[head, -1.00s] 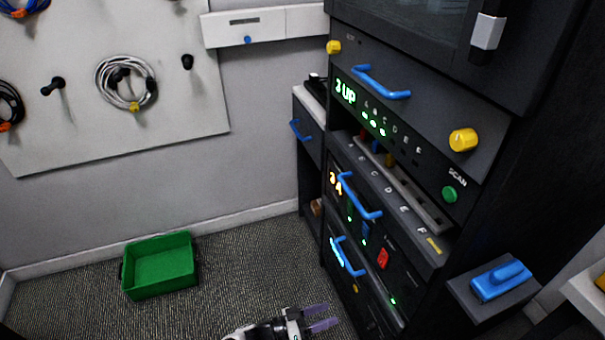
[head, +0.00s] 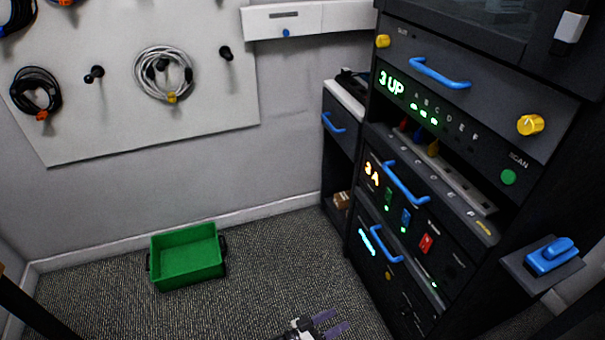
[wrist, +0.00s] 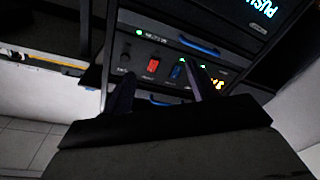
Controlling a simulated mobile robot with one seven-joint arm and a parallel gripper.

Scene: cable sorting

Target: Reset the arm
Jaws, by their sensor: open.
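My gripper (head: 330,326) shows at the bottom edge of the head view, low over the carpet and left of the rack's lower drawers. Its two purple fingers are apart with nothing between them. In the wrist view my gripper (wrist: 160,95) points toward the rack front (wrist: 215,72), with a red switch (wrist: 153,64) and a blue switch (wrist: 177,72) beyond the fingers. Most of my arm is out of view below the head picture.
The dark equipment rack (head: 440,130) with blue handles fills the right. A green bin (head: 186,258) stands on the floor at left. Coiled cables (head: 163,75) hang on the white pegboard (head: 110,125). A side cabinet (head: 338,150) stands behind. Carpet between bin and rack is clear.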

